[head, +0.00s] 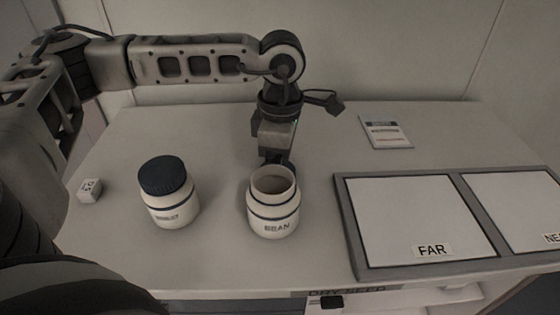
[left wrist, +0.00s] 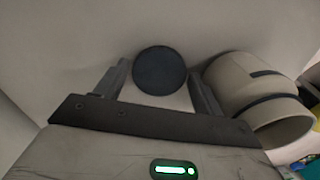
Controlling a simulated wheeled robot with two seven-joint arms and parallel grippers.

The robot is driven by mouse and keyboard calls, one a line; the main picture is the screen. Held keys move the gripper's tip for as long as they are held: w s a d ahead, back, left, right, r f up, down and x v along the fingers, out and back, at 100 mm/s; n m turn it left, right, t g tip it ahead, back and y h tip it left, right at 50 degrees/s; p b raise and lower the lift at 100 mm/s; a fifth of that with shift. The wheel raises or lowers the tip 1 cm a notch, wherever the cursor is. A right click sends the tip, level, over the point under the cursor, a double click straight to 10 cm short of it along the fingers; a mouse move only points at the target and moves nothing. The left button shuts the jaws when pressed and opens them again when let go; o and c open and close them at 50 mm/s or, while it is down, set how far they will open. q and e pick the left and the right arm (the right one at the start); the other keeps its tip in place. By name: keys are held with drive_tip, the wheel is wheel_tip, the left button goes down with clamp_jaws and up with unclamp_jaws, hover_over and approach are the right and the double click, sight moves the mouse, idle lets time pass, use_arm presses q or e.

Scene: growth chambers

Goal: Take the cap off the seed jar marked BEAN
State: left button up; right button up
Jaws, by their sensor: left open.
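The seed jar marked BEAN (head: 273,210) stands upright on the table, cream with dark bands. Its mouth is open and no cap is on it. In the left wrist view the jar (left wrist: 240,80) shows at the right, beside the fingers. A round dark cap (left wrist: 160,71) shows between the two fingers in that view; whether they touch it is unclear. My left gripper (head: 275,158) points down just behind the jar and is open. In the head view the jar and gripper mostly hide the cap. My right gripper is in neither view.
A grey-framed tray (head: 347,215) with panels marked FAR and another lies right. A card (head: 386,132) lies behind.

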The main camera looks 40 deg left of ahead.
use_arm(q)
wheel_tip(320, 180, up, 12)
drive_tip(key=shift+f, duration=0.15)
